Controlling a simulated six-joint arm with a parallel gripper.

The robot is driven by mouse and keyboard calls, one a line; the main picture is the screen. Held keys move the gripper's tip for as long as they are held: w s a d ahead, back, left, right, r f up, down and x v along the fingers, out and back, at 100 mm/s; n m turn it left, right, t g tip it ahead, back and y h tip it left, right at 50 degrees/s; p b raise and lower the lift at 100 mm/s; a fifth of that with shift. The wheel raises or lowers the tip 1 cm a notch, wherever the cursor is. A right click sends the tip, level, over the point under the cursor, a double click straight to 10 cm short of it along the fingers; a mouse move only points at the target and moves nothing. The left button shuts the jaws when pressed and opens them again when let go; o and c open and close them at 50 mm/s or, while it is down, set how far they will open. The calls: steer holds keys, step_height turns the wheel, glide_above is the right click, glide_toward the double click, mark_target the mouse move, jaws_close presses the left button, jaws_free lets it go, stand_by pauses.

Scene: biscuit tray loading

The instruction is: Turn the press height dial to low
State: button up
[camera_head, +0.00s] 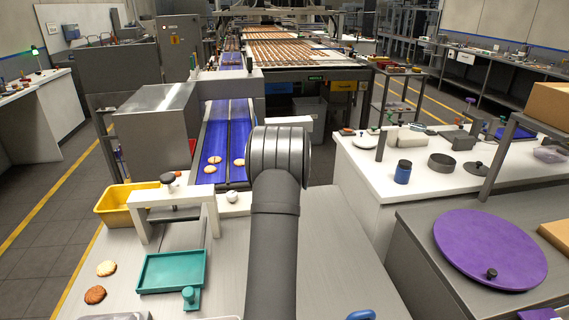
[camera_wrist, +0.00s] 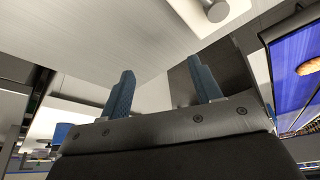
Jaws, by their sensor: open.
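A white press frame (camera_head: 172,198) stands on the near worktop in the head view, with a black knob (camera_head: 167,178) on top. A small pale round knob, apparently the dial (camera_head: 232,196), sits on a white base just right of the press. In the wrist view a pale round knob on a white plate (camera_wrist: 217,11), likely the same dial, shows at the top edge. I cannot read its setting. My gripper (camera_wrist: 161,66) is open, its two blue fingers apart and empty, with the knob beyond and to the right. In the head view my arm hides the gripper.
A teal tray (camera_head: 147,287) and two biscuits (camera_head: 106,268) lie on the near worktop. A yellow bin (camera_head: 113,216) stands left of the press. The blue conveyor (camera_head: 217,135) carries a few biscuits behind it. A purple disc (camera_head: 460,230) lies on the right-hand counter.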

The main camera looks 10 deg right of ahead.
steer(key=s+m, duration=0.1)
steer(key=m, duration=0.2)
steer(key=shift+s+a+g+h, duration=0.3)
steer(key=shift+s+g+h, duration=0.1)
steer(key=s+a+r+m+g+h, duration=0.1)
steer(key=a+r+m, duration=0.3)
steer(key=r+m, duration=0.5)
steer(key=shift+s+r+g, duration=0.7)
steer(key=shift+r+g, duration=0.2)
steer(key=shift+r, duration=0.05)
